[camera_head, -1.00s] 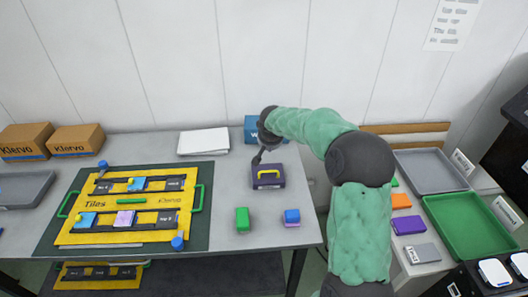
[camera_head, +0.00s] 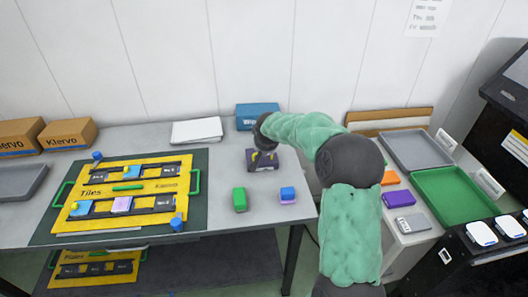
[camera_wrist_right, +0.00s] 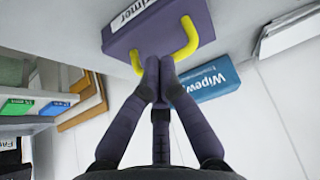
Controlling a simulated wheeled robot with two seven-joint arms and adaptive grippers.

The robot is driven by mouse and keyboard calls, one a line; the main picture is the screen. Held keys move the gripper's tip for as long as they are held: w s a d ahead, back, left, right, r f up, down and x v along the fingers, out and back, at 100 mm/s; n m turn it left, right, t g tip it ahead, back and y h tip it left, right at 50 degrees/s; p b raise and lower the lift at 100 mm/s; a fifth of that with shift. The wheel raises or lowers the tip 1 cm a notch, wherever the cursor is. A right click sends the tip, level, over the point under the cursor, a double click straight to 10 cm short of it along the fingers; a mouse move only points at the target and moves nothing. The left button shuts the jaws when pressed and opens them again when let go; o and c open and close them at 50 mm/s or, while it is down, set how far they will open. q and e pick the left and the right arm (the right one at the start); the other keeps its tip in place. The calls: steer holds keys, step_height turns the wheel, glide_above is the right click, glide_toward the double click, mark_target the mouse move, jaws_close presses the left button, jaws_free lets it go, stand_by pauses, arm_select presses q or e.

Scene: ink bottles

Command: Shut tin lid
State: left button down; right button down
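The tin is a dark purple box (camera_head: 252,166) with a yellow handle on its lid, on the grey table right of the mat. In the right wrist view the tin (camera_wrist_right: 118,42) shows near the top, with part of a label ending in "rimer", and the yellow handle (camera_wrist_right: 188,38) faces my fingers. My right gripper (camera_wrist_right: 159,62) has its two fingertips together in front of the handle's bar. The handle shows on both sides of them. Whether they touch it, and whether the lid is fully seated, I cannot tell. My left gripper is not in view.
A blue box (camera_head: 257,114) stands behind the tin, near white paper (camera_head: 197,131). A green block (camera_head: 239,199) and a blue-purple block (camera_head: 287,195) lie in front. A yellow tile board (camera_head: 125,188) lies left. A grey tray (camera_head: 416,149) and green tray (camera_head: 455,195) are right.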

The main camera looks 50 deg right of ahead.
steer(key=shift+s+a+f, duration=0.15)
steer(key=shift+f, duration=0.15)
stand_by(0.4)
steer(key=r+p, duration=0.2)
steer(key=r, duration=0.1)
steer(key=r+p, duration=0.1)
steer(key=shift+w+d+r, duration=0.25)
steer(key=shift+w+d, duration=0.05)
steer(key=shift+d, duration=0.05)
glide_toward(264, 162)
steer(key=s+a, duration=0.3)
steer(key=s, duration=0.1)
steer(key=shift+a+f, duration=0.1)
steer(key=shift+f, duration=0.15)
